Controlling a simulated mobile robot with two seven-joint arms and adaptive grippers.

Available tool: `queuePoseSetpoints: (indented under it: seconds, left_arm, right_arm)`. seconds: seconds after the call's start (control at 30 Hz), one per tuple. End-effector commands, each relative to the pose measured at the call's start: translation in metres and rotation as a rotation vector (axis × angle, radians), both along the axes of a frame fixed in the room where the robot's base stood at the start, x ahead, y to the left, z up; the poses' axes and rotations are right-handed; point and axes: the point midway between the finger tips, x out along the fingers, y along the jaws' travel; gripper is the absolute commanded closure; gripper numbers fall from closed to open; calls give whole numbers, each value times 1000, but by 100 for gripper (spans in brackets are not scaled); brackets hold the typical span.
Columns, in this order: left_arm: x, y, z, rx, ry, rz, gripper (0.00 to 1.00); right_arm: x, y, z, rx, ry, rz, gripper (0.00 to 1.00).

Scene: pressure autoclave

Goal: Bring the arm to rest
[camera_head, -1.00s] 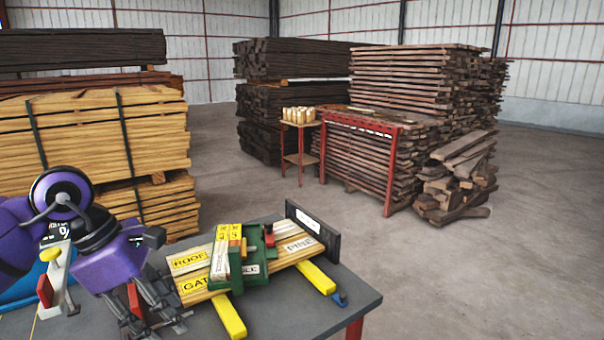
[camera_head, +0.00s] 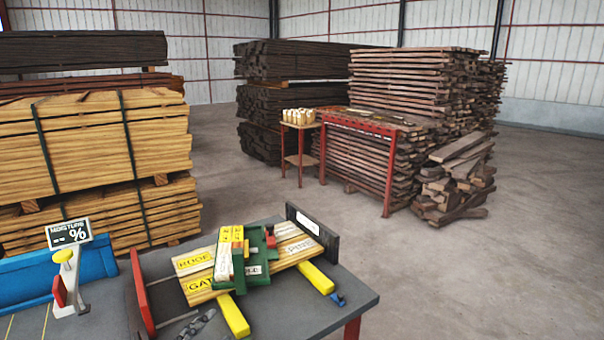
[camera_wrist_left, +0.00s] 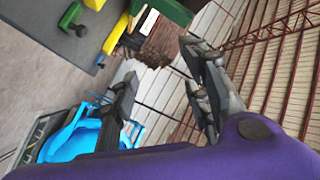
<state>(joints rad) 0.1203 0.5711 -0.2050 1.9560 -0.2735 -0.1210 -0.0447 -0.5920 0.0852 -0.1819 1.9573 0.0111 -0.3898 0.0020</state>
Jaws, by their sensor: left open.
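My left gripper shows in the left wrist view (camera_wrist_left: 160,62), its two dark fingers spread apart with nothing between them. In the head view only what look like its dark fingertips (camera_head: 198,324) show at the bottom edge, in front of the table's work; the rest of the arm is out of the picture. My right gripper is in neither view.
The grey table (camera_head: 345,288) holds labelled boards (camera_head: 195,285), a green clamp-like block (camera_head: 270,255), yellow bars (camera_head: 234,316) and a red frame (camera_head: 142,290). A moisture sign (camera_head: 68,233) and blue tray (camera_head: 30,275) stand left. Lumber stacks (camera_head: 90,150) stand behind; floor at right is clear.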

Motion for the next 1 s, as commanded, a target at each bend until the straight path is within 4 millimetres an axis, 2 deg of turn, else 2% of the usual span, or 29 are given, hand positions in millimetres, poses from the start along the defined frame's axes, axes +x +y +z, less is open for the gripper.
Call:
queuePoseSetpoints:
  seconds: [0.03,0.1,0.17,0.2,0.27,0.3,0.4,0.5,0.6,0.67,1.0]
  left_arm:
    - [-20,7,-33,-77,104,61,57]
    - [-49,14,-77,-176,243,141,57]
    - [-79,18,-112,-255,355,206,57]
    - [-101,19,-135,-305,428,248,57]
    - [-135,18,-165,-379,530,311,57]
    - [-160,16,-183,-425,592,351,57]
    - [-221,8,-218,-530,719,442,57]
    - [-274,2,-239,-599,796,520,57]
    - [-312,-1,-250,-629,845,575,57]
    - [-324,-1,-254,-634,860,592,57]
    - [-324,-1,-254,-634,860,592,57]
  right_arm:
    - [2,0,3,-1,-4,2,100]
    - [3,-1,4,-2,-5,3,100]
    - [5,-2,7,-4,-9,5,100]
    - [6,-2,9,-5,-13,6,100]
    - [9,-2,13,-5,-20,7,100]
    - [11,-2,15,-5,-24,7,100]
    - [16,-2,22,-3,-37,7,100]
    - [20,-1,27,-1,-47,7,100]
    - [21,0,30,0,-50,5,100]
    - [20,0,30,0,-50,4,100]
    - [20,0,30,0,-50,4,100]
